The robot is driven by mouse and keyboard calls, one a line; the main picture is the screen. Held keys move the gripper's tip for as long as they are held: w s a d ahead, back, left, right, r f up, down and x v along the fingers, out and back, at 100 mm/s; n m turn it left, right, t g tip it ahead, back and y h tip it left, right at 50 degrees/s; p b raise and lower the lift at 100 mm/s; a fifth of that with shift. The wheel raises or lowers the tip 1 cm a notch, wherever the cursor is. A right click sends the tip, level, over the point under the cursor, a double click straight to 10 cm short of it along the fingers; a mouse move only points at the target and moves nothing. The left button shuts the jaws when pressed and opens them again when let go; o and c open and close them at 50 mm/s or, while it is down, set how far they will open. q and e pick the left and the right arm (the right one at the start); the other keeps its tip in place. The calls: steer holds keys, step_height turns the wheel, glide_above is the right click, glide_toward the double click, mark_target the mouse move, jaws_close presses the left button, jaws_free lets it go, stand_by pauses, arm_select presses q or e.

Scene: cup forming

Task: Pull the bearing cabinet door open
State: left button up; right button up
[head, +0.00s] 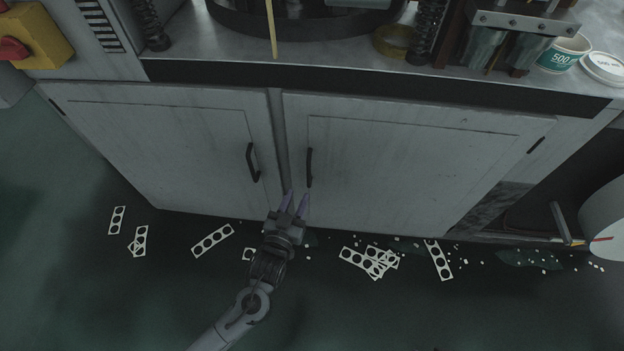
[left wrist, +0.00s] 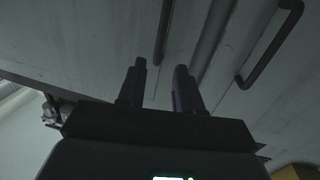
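The cabinet has two grey, closed doors under the machine bench. The left door (head: 165,140) has a black bar handle (head: 252,162) near the middle seam. The right door (head: 400,165) has a similar handle (head: 309,167). No label shows which is the bearing cabinet door. My left gripper (head: 297,198) is open and empty by the seam, just below and left of the right door's handle. In the left wrist view its fingers (left wrist: 158,82) are apart. The right door's handle (left wrist: 163,32) lies beyond them, and the left door's handle (left wrist: 272,45) is farther right. My right gripper is not in view.
Punched white strips (head: 212,240) and small scraps litter the dark green floor. A white cylinder (head: 605,222) stands at the right.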

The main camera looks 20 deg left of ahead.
mark_target(308, 175)
arm_select(q)
steer(key=w+f+b, duration=0.1)
steer(key=w+b, duration=0.1)
steer(key=w, duration=0.1)
steer(key=w+b, duration=0.2)
steer(key=w, duration=0.1)
steer(key=w+f+b, duration=0.1)
steer(key=w+b, duration=0.2)
steer(key=w, duration=0.1)
steer(key=shift+a+f, duration=0.2)
steer(key=shift+f, duration=0.1)
steer(key=shift+w, duration=0.5)
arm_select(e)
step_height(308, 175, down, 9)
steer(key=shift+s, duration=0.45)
arm_select(q)
jaws_close()
